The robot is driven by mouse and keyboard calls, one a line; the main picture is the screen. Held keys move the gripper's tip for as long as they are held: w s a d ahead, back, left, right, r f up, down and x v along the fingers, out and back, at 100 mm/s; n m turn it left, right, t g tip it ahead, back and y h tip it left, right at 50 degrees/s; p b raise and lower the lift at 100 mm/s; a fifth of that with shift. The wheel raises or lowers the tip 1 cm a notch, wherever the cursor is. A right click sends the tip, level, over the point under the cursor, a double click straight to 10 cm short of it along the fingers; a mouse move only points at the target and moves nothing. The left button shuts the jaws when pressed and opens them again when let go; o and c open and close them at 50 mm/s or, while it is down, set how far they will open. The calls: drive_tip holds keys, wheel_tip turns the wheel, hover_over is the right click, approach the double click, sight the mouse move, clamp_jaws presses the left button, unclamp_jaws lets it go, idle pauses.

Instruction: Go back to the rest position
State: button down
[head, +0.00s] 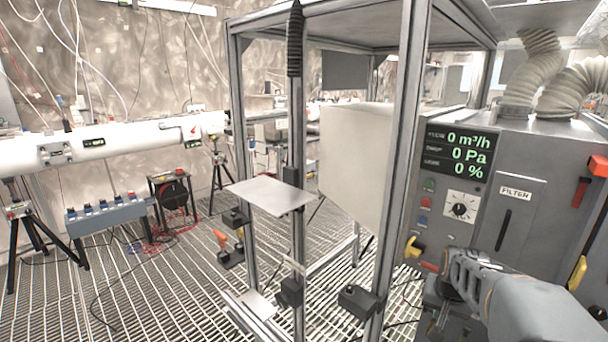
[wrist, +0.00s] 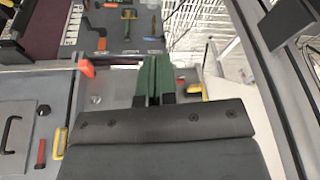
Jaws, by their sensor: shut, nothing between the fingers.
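My arm reaches in from the lower right of the head view, in front of the grey filter cabinet (head: 478,232). My gripper (head: 436,326) points down near the cabinet's lower left, partly hidden by my own wrist. In the wrist view my gripper (wrist: 153,62) shows two green fingers pressed together with nothing between them. The fingers appear apart from the tools and panels beyond them.
An aluminium frame (head: 387,190) with a flat plate (head: 270,194) stands left of the cabinet. In the wrist view, a tool panel (wrist: 120,22) lies beyond the fingers and a yellow handle (wrist: 60,143) is at left. Grated floor (head: 150,290) is open at left.

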drive_tip(key=s+a+r+n+p, duration=0.2)
drive_tip(key=s+a+r, duration=0.1)
drive_tip(key=s+a, duration=0.3)
drive_tip(key=s+a+r+n+y+p, duration=0.1)
drive_tip(key=s+a+r+n+p, duration=0.2)
drive_tip(key=s+a, duration=0.4)
drive_tip(key=shift+a+r+n, duration=0.3)
drive_tip(key=shift+a+r, duration=0.25)
drive_tip(key=shift+a, duration=0.35)
drive_tip(key=shift+a, duration=0.1)
